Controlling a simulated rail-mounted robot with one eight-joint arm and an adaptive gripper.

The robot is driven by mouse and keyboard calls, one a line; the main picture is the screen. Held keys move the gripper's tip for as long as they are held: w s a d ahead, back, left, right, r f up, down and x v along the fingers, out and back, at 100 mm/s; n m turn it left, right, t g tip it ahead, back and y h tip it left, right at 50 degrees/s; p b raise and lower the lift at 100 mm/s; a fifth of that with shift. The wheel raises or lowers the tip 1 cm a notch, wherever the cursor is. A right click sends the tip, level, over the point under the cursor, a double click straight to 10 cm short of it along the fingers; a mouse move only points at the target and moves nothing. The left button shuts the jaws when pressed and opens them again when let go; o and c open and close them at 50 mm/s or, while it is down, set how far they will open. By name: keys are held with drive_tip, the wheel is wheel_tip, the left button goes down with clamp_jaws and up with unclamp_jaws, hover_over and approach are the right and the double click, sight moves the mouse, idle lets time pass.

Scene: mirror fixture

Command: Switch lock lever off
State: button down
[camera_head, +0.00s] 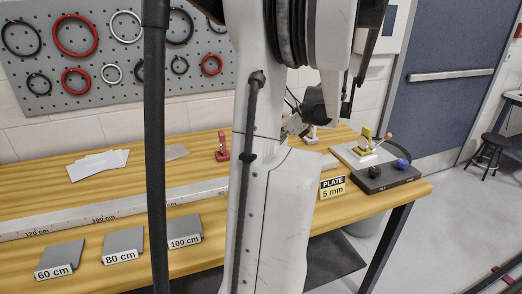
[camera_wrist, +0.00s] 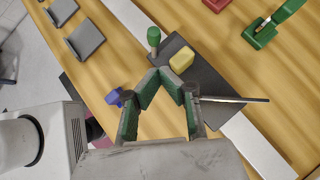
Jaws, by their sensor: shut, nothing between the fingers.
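My gripper (camera_wrist: 170,78) shows in the wrist view with its two green-padded fingers brought together at the tips and nothing held. Its tips are over or beside a dark plate (camera_wrist: 212,84). A yellow block (camera_wrist: 181,59) is just beyond the tips. A green-knobbed post (camera_wrist: 154,37) stands up and to the left of them, and a blue knob (camera_wrist: 115,97) is to the left. Which part is the lock lever is unclear. In the head view, a fixture (camera_head: 366,150) at the bench's right end has a yellow block and an orange-tipped lever (camera_head: 388,136). My arm hides my fingertips there.
A dark block (camera_head: 385,180) with a blue knob (camera_head: 402,163) is by the bench's right edge. A red clamp (camera_head: 222,148) and a long ruler (camera_head: 90,222) are on the bench. A green clamp (camera_wrist: 262,30) is at the upper right of the wrist view.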

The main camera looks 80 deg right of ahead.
drive_tip(key=v, duration=0.6)
drive_tip(key=shift+d+r, duration=0.4)
drive_tip(key=shift+r, duration=0.1)
drive_tip(key=shift+w, duration=0.15)
